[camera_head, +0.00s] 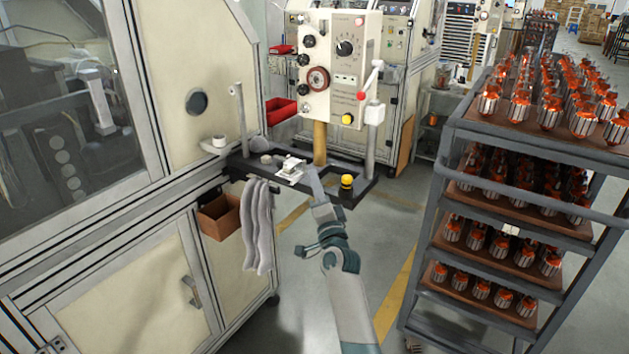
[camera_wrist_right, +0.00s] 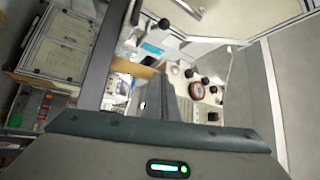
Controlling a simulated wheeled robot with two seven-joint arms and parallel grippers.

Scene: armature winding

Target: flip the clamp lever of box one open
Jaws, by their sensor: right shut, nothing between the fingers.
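A cream control box (camera_head: 335,65) with knobs and a round gauge stands on a wooden post above a dark shelf. A lever with a red ball end (camera_head: 371,78) rises at its right side, above a small white block (camera_head: 374,113). A small white fixture (camera_head: 291,170) sits on the shelf; it may be a clamp, but its lever is too small to make out. My right gripper (camera_head: 313,180) is shut and empty, with its tips at the shelf's front, just right of this fixture. Whether they touch is unclear. The control box also shows in the right wrist view (camera_wrist_right: 197,73). My left gripper is not in view.
The dark shelf (camera_head: 270,174) carries a yellow-topped button (camera_head: 347,182) and an upright rod (camera_head: 241,120). Grey gloves (camera_head: 257,225) and a brown bin (camera_head: 219,217) hang below. A rack (camera_head: 440,190) of orange-and-silver armatures stands right. Open floor lies between.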

